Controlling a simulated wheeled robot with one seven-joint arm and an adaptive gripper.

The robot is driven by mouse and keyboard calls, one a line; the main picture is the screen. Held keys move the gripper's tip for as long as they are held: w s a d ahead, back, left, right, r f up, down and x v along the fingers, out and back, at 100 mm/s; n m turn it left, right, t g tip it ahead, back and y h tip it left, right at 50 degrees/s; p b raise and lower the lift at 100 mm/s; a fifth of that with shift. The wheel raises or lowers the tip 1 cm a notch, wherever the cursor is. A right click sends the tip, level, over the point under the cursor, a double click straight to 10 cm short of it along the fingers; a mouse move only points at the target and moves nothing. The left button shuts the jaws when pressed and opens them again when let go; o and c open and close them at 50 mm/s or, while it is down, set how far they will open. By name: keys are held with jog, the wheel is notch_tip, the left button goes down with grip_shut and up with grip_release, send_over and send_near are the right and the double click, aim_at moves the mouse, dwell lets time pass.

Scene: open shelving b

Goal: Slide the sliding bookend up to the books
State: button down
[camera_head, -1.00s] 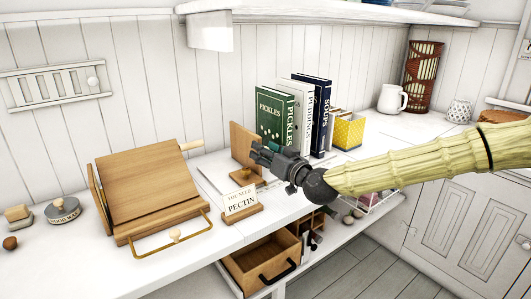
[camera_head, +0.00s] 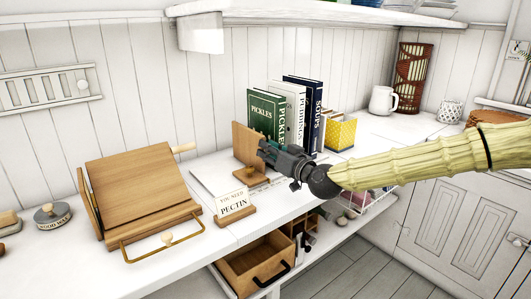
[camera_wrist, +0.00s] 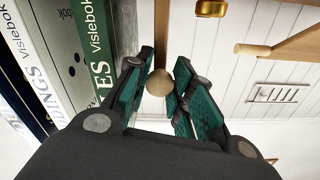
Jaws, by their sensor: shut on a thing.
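The sliding bookend (camera_head: 243,145) is an upright wooden board on the white counter, left of the books. The row of books starts with a green PICKLES book (camera_head: 262,115), then white ones and a dark blue SOUPS book (camera_head: 318,105), all upright. My gripper (camera_head: 264,152) reaches in from the right, in front of the books, and is shut on the bookend's round wooden knob (camera_wrist: 159,82), which shows between the fingers in the wrist view. The bookend's board shows edge-on there (camera_wrist: 161,25), with a gap to the green book (camera_wrist: 88,45). The bookend's lower part is partly hidden.
A PECTIN sign (camera_head: 235,203) stands close in front of the bookend. A wooden book stand (camera_head: 140,190) is to the left. A yellow box (camera_head: 342,133) and a white jug (camera_head: 382,100) are right of the books. An open drawer (camera_head: 255,268) is below the counter.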

jog(key=c, duration=1.2)
grip_release()
jog(key=shift+a, duration=0.15)
jog(key=v, duration=1.2)
